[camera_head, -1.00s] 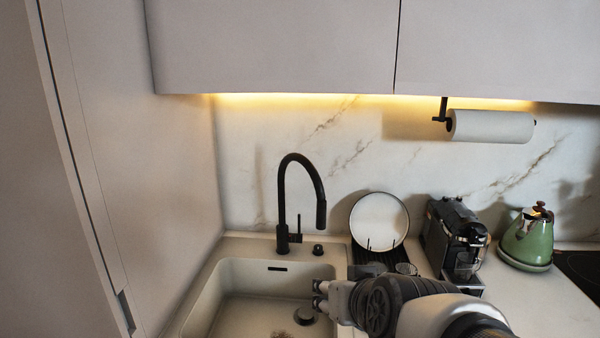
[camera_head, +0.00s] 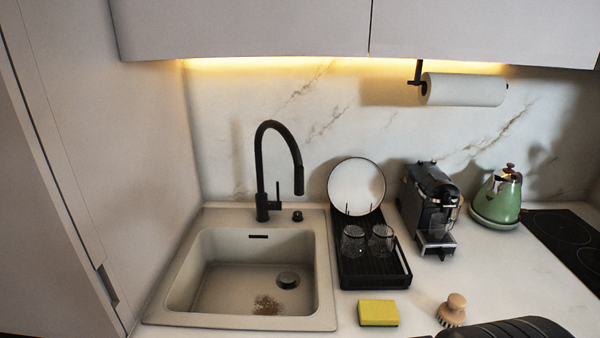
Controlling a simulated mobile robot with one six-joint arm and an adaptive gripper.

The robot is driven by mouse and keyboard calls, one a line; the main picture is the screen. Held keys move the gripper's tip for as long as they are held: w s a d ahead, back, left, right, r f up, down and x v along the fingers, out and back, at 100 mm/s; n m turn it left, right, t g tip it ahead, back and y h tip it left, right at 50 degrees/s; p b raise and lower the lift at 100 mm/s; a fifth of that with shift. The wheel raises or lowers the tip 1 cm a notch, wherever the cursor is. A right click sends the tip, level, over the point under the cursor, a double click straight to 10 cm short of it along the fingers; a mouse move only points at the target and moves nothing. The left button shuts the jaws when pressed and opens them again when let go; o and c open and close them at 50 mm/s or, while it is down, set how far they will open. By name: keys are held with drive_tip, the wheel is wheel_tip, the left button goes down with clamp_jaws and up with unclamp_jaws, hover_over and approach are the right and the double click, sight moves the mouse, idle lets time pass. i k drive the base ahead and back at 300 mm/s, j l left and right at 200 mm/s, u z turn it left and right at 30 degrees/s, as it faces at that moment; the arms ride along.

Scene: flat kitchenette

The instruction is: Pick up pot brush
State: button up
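My gripper is not in view. A dark ribbed shape at the bottom right edge, just below and right of the brush, is cut off by the frame; I cannot tell surely whether it is part of my arm.
The yellow sponge (camera_head: 378,312) lies left of the brush. Behind stand a black dish rack (camera_head: 372,268) with two glasses and a plate, a coffee machine (camera_head: 432,210) and a green kettle (camera_head: 499,200). The sink (camera_head: 184,292) with its black faucet (camera_head: 261,180) is at left.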

sight(452, 311)
drive_tip(key=z, duration=1)
drive_tip(key=u, duration=1.05)
drive_tip(key=z, duration=1.05)
drive_tip(key=i+l+u, duration=0.4)
drive_tip(key=l+u, duration=0.15)
drive_tip(key=i+l+u, duration=0.25)
drive_tip(key=l, duration=0.2)
drive_tip(key=k, duration=0.1)
